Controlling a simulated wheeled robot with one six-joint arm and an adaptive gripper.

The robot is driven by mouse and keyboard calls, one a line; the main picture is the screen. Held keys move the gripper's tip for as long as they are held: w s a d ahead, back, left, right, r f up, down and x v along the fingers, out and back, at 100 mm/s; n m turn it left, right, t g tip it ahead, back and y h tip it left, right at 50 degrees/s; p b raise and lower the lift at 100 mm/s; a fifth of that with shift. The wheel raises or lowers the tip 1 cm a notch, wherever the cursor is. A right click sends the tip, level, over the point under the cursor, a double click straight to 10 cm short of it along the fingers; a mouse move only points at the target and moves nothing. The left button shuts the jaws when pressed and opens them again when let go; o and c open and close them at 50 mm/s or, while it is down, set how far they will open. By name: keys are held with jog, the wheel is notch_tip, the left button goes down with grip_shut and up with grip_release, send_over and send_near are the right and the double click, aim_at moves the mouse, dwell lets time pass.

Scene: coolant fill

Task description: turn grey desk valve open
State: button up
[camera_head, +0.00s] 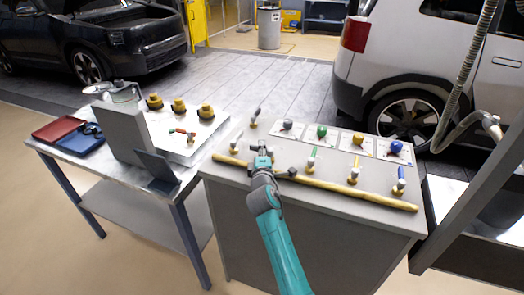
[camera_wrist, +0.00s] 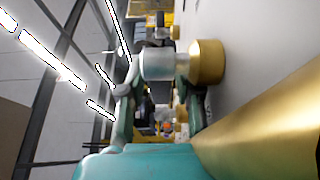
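My gripper (camera_head: 262,151) is low over the left part of the grey desk, by the brass-coloured pipe. In the wrist view, a short silver-grey valve part (camera_wrist: 158,65) on a brass base (camera_wrist: 207,62) crosses in front of the fingertips. It looks like the grey valve. My teal fingers (camera_wrist: 160,95) are spread with a gap between them. I cannot tell whether they touch it. In the head view my gripper hides most of this spot. A small grey-handled valve (camera_head: 236,142) stands left of my gripper, and another (camera_head: 254,117) stands behind it.
The pipe (camera_head: 350,192) runs along the desk (camera_head: 300,235). Green (camera_head: 313,157), yellow (camera_head: 354,172) and blue (camera_head: 401,183) levers stand to the right, with coloured knobs behind, including a grey one (camera_head: 287,125). A table (camera_head: 150,185) with trays and parts is at left.

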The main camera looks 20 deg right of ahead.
grip_shut()
jog(key=shift+w+m+h, duration=0.1)
jog(key=shift+m+h, duration=0.4)
jog(key=shift+h, duration=0.3)
jog(key=shift+w+m+g+h, duration=0.1)
jog(key=shift+m+g+h, duration=0.4)
jog(key=shift+h, duration=0.2)
jog(key=m+h, duration=0.1)
jog(key=m+g+h, duration=0.2)
jog(key=h, duration=0.1)
jog(key=shift+w+d, duration=0.3)
jog(key=shift+d, duration=0.05)
jog(key=shift+w+d+m+g+h, duration=0.1)
jog(key=shift+d+m+g+h, duration=0.2)
jog(key=shift+m+g+h, duration=0.8)
jog(key=shift+d+m+g+h, duration=0.25)
jog(key=shift+m+g+h, duration=0.6)
jog(key=shift+g, duration=0.45)
jog(key=shift+g+h, duration=0.25)
jog(key=shift+g, duration=0.05)
